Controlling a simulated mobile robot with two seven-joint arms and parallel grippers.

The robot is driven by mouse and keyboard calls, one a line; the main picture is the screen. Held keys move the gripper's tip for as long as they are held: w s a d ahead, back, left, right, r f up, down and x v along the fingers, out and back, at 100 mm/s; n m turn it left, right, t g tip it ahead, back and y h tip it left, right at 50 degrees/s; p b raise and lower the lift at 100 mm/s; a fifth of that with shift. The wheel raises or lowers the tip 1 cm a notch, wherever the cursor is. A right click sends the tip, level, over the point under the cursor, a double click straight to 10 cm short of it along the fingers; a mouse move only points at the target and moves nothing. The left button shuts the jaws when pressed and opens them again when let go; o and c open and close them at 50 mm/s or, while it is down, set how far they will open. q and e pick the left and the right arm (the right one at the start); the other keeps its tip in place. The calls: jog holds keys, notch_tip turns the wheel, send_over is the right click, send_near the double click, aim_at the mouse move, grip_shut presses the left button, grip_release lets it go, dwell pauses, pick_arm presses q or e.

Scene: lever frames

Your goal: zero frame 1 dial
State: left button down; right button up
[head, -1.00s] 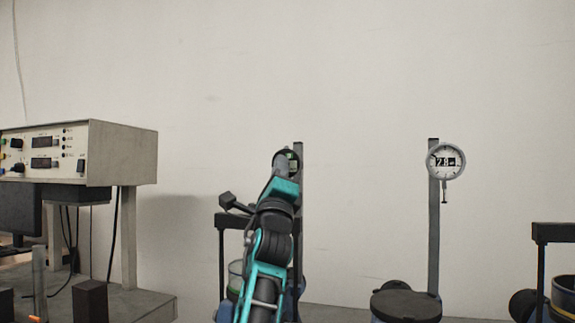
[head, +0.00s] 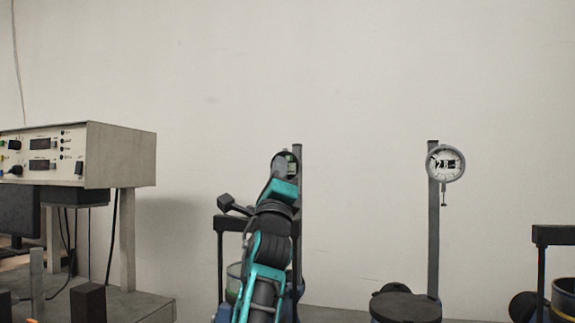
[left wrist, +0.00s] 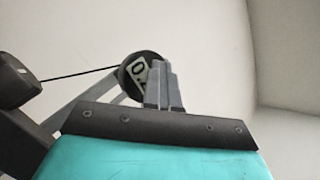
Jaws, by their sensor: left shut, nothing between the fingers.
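A round dial (head: 293,164) on a grey upright post is partly hidden behind my left arm in the head view. In the left wrist view this dial (left wrist: 136,67) has a dark rim and a pale display tilted on its face. A "0" shows on the display; the rest is covered by the fingers. My left gripper (left wrist: 160,75) is shut and empty, its fingertips in front of the dial's right part. I cannot tell whether they touch it. A second dial (head: 445,163) on another post, reading about "28", stands to the right. My right gripper is not in view.
A cream instrument box (head: 120,155) stands on a bench at the left. Dark frames with posts (head: 433,240) and blue-based containers stand along the lower middle and right. The wall behind is bare, with open room between the two posts.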

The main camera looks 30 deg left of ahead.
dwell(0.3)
pick_arm(q)
jog(key=shift+s+d+p, duration=0.1)
jog(key=shift+s+p, duration=0.1)
jog(key=shift+p, duration=0.1)
jog(key=s+p, duration=0.1)
jog(key=s, duration=0.1)
jog(key=s+d+p, duration=0.1)
jog(key=s, duration=0.2)
jog(key=shift+s+d+f, duration=0.1)
jog(key=shift+d+f, duration=0.05)
